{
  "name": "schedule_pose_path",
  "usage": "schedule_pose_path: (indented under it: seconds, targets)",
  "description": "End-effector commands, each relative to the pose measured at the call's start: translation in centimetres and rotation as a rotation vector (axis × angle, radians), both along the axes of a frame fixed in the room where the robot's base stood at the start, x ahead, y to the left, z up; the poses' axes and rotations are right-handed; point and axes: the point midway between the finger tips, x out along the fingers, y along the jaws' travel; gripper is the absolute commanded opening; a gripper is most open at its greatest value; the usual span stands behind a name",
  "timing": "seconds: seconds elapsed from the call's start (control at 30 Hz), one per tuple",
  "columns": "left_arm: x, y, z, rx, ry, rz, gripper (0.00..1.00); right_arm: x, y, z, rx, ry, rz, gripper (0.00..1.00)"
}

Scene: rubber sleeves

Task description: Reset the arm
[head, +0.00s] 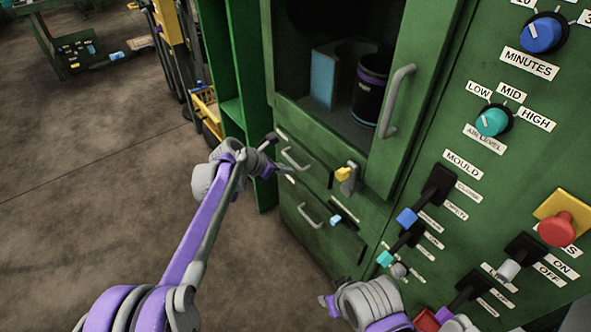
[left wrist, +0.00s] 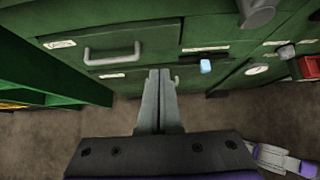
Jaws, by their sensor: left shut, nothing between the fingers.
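My left arm reaches in from the bottom left of the head view. Its gripper (head: 284,172) is in front of the green machine's drawers, apart from the handles as far as I can tell. In the left wrist view the two grey fingers (left wrist: 160,78) lie together, shut and empty, pointing toward the drawer fronts. My right arm's grey and purple end (head: 372,303) is low at the bottom centre of the head view, by the machine's lower front. Its fingertips are not clear.
The green machine has an upper drawer handle (head: 295,158), a lower handle (head: 310,217) and a door handle (head: 398,100). A black cup-like container (head: 369,92) and blue panel (head: 323,78) are inside. A red button (head: 557,229) is at right. Floor (head: 90,190) at left is clear.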

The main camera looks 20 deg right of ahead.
Motion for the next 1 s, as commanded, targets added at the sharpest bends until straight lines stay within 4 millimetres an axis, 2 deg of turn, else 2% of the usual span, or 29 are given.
schedule_pose_path:
  seconds: [0.27, 0.37, 0.47, 0.57, 0.73, 0.87, 1.0]
  targets:
    - [-0.2, 0.7, 0.5, 0.005, -0.006, -0.004, 0.0, 0.0, 0.0, 0.1, 0.0, 0.0, 0.0, 0.47]
    - [-0.9, 2.2, 1.1, 0.042, -0.054, -0.037, 0.0, 0.0, 0.0, 0.1, 0.0, 0.0, 0.0, 0.47]
    - [-2.4, 5.4, 2.2, 0.124, -0.154, -0.114, 0.0, 0.0, 0.0, 0.1, 0.0, 0.0, 0.0, 0.47]
    - [-5.1, 9.8, 3.4, 0.245, -0.286, -0.233, 0.0, 0.0, 0.0, 0.1, 0.0, 0.0, 0.0, 0.47]
    - [-11.0, 17.1, 4.3, 0.469, -0.493, -0.477, 0.0, 0.0, 0.0, 0.1, 0.0, 0.0, 0.0, 0.47]
    - [-16.3, 22.2, 4.2, 0.64, -0.619, -0.685, 0.0, 0.0, 0.0, 0.1, 0.0, 0.0, 0.0, 0.47]
    - [-22.4, 27.2, 3.0, 0.812, -0.721, -0.931, 0.0, 0.0, 0.0, 0.1, 0.0, 0.0, 0.0, 0.47]
